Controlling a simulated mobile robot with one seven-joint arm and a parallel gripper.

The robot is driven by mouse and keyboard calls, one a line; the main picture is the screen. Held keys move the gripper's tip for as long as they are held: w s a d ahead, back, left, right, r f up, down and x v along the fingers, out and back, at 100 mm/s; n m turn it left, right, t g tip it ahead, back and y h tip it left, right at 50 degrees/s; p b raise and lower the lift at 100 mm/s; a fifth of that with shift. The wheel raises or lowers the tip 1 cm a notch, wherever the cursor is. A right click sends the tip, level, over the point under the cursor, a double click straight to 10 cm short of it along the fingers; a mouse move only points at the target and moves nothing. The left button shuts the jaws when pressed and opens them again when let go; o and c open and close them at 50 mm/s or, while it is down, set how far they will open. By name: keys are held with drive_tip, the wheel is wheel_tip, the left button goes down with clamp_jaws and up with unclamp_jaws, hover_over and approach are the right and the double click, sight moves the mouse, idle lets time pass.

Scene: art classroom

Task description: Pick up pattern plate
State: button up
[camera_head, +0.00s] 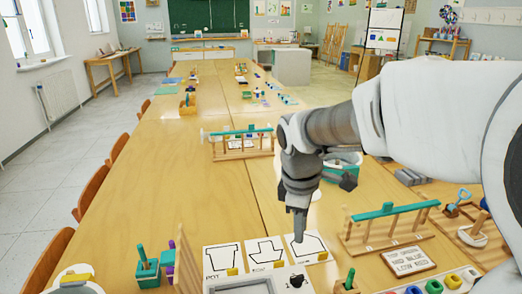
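Several white pattern plates with black outlines lie at the near end of the long wooden table. One plate (222,258) shows a pot shape and the word POT. A second plate (266,252) beside it has a shape like a downward arrow. A third plate (316,246) has a house-like outline and is partly covered by my gripper. Each has a small yellow piece near its lower edge. My gripper (299,232) points down at the third plate, its tip in front of or over it. I cannot tell whether it touches, or whether the fingers are open.
A wooden rack with a teal bar (389,210) and a sign (408,260) stand right. Another rack (240,145) stands behind. The table's left side (190,180) is mostly clear.

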drive_tip(key=w+a+n+g+p, duration=0.1)
drive_tip(key=w+a+n+p, duration=0.2)
drive_tip(key=w+n+p, duration=0.15)
drive_tip(key=n+y+b, duration=0.1)
drive_tip(key=n+b, duration=0.1)
drive_tip(key=b, duration=0.2)
hover_over(278, 261)
drive_tip(key=shift+g, duration=0.3)
wheel_tip(278, 261, down, 13)
drive_tip(key=shift+s+f, duration=0.15)
drive_tip(key=f+b, duration=0.2)
drive_tip(key=f, duration=0.3)
drive_tip(key=shift+w, duration=0.2)
drive_tip(key=shift+c, duration=0.2)
clamp_jaws()
